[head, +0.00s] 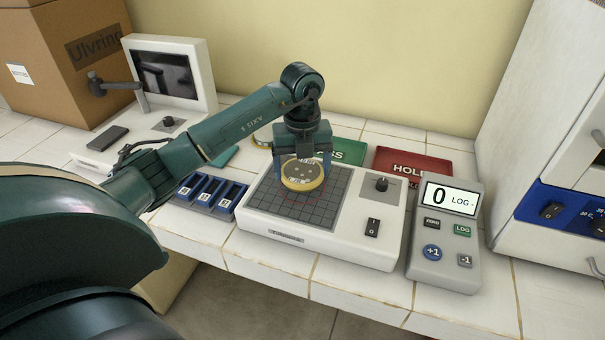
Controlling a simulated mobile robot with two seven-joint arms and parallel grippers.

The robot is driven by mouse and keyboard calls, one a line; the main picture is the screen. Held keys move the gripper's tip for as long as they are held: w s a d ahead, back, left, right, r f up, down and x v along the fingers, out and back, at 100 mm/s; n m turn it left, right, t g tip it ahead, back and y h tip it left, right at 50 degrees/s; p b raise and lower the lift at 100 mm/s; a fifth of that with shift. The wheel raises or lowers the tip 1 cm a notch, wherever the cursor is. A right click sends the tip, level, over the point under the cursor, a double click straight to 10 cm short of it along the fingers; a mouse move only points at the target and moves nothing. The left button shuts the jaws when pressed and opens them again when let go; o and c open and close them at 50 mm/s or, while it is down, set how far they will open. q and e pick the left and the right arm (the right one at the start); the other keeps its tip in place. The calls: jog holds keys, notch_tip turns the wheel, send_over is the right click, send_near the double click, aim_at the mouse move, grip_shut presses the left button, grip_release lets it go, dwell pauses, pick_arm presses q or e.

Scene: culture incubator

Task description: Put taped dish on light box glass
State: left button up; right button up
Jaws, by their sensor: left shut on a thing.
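The taped dish (302,175) is a round dish with a yellow band around its rim and dark marks on its face. My left gripper (303,163) is shut on it, with its fingers pointing down. The dish is over the gridded dark glass of the light box (335,206). I cannot tell whether the dish touches the glass or hangs just above it. The light box is a white unit with a knob and a rocker switch on its right side. My right gripper is not in view.
A grey counter (446,247) reading 0 stands right of the light box. A blue rack (206,193) is on its left. Behind are a green mat (349,151) and a red mat (412,163). A white machine (560,130), a monitor unit (170,72) and a cardboard box (58,100) flank the bench.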

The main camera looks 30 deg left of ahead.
pick_arm(q)
notch_tip(320, 180, down, 2)
jog(key=shift+f, duration=0.25)
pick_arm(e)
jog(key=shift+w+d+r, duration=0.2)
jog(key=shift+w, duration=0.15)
